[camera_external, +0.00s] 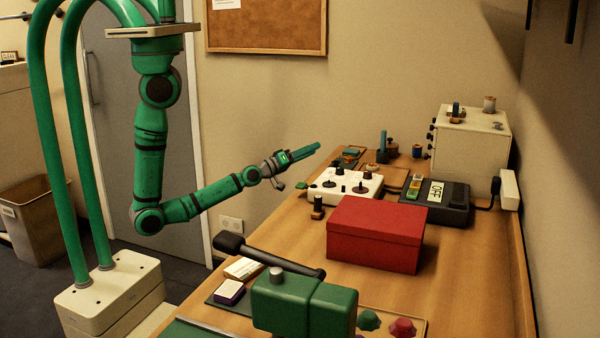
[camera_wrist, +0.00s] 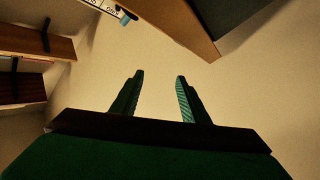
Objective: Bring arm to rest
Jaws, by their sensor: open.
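My gripper (camera_external: 304,152) is at the end of my green arm, which reaches right over the left edge of the wooden table (camera_external: 460,265). In the wrist view its two fingers (camera_wrist: 160,95) stand apart with a clear gap between them. Nothing is held between them. In the external view the gripper is roughly level, above the area near the white control box (camera_external: 345,188). Its exact height over the table is hard to tell.
A red box (camera_external: 375,235) sits mid-table, with a dark device (camera_external: 437,205) behind it. A cream cabinet (camera_external: 470,140) stands at the back right. A green machine (camera_external: 300,305) is in front. The table's right front is mostly clear. A bin (camera_external: 35,220) stands on the floor.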

